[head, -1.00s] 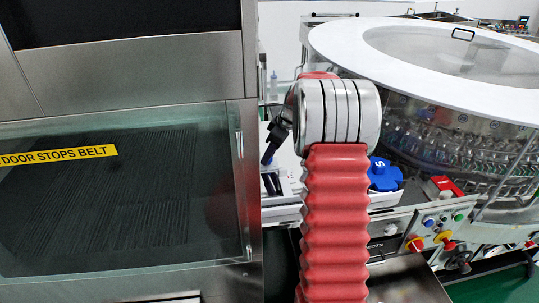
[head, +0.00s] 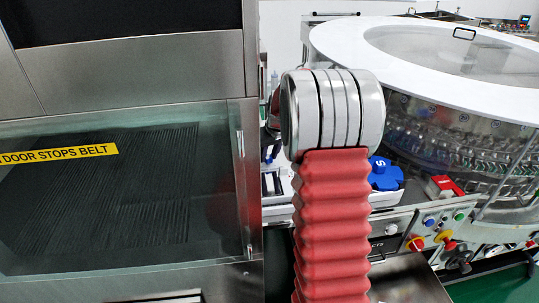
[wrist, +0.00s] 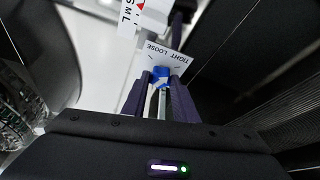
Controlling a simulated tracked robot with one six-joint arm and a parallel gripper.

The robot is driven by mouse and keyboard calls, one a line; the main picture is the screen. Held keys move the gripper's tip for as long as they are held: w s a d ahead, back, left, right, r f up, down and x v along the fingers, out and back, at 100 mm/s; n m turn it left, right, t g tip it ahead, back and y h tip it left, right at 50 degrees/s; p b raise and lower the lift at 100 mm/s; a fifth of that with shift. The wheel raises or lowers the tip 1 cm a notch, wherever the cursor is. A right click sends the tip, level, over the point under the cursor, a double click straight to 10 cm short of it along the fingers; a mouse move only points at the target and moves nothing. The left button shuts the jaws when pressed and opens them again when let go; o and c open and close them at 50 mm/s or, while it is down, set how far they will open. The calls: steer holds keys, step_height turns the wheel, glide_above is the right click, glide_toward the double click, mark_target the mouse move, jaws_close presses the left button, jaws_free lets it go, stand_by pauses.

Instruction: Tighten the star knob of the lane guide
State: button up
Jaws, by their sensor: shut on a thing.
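The blue star knob (wrist: 162,71) sits between the two dark fingers of my gripper (wrist: 162,80) in the wrist view. My gripper is shut on it. A white plate (wrist: 166,57) marked TIGHT and LOOSE lies just beyond the knob. The lane guide itself cannot be made out clearly. A strip with the letters S, M, L and a red mark (wrist: 134,12) is at the top. In the head view my arm hides the knob and most of my gripper.
The round washer (head: 430,50) stands behind. A glass-fronted cabinet (head: 120,210) fills the left.

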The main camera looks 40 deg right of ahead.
steer(key=shift+m+h, duration=0.3)
steer(key=shift+m, duration=0.3)
steer(key=o, duration=1.1)
steer(key=shift+c, duration=0.2)
steer(key=v, duration=1.3)
steer(key=shift+r, duration=0.4)
steer(key=shift+a, duration=0.1)
